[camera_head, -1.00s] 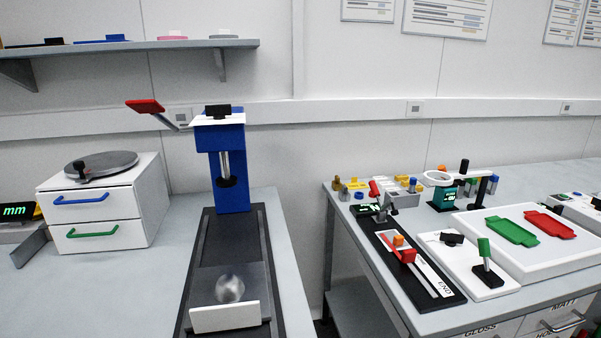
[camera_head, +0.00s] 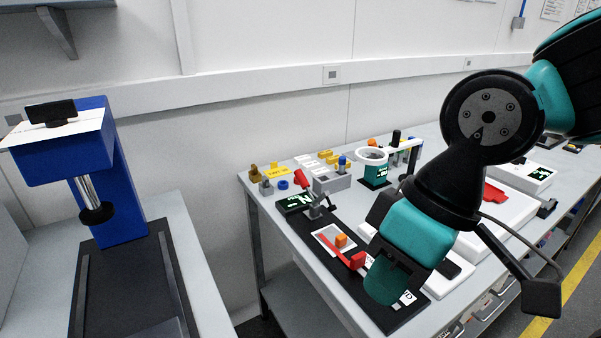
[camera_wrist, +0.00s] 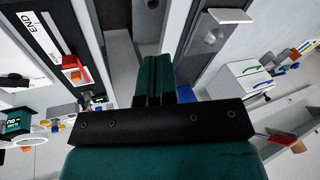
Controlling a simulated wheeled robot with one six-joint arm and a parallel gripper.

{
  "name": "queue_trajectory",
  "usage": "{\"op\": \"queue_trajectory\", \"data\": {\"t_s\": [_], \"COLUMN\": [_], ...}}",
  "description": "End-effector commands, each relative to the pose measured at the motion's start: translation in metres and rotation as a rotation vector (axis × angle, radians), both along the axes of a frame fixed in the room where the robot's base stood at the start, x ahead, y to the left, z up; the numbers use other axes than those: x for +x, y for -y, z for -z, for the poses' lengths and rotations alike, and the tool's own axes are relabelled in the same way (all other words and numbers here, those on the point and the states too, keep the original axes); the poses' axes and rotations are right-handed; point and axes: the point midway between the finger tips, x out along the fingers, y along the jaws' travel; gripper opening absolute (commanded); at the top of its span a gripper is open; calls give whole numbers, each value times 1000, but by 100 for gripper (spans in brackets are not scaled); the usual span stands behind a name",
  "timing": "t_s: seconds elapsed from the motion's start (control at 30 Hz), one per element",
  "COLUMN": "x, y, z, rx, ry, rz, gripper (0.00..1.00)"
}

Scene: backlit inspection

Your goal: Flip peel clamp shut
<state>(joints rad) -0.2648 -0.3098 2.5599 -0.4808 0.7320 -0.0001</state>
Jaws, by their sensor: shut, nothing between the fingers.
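A black peel rig (camera_head: 380,312) with a white strip lies along the left edge of the right bench. On it is a red holder with an arm and an orange block (camera_head: 341,240); it also shows in the wrist view as a red holder (camera_wrist: 74,70). At the rig's far end a small grey post stands by a tilted red lever (camera_head: 320,198) and a display. I cannot tell for sure which part is the clamp. My gripper (camera_head: 385,282) is shut and empty, overlapping the rig's near right part in the head view. It also shows in the wrist view (camera_wrist: 156,62).
A blue press (camera_head: 120,175) stands on the left bench, with a gap between the benches. Several small coloured parts, a white ring stand (camera_head: 373,155) and a white tray (camera_head: 470,243) share the right bench.

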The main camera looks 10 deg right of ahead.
Motion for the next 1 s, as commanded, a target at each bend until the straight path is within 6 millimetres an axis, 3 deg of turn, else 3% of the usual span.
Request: {"op": "queue_trajectory", "data": {"t_s": [0.3,0.37,0.43,0.57,0.73,0.9,1.0], "x": [2,10,31,101,223,326,369], "y": [0,0,-2,-1,8,20,27], "z": [-1,-5,-14,-39,-61,-57,-46], "rx": [-2,-10,-32,-106,-229,-324,-361], "ry": [0,3,4,4,-13,-51,-78], "rz": [0,2,6,28,85,160,203], "gripper": [0,0,0,0,0,0,0]}}
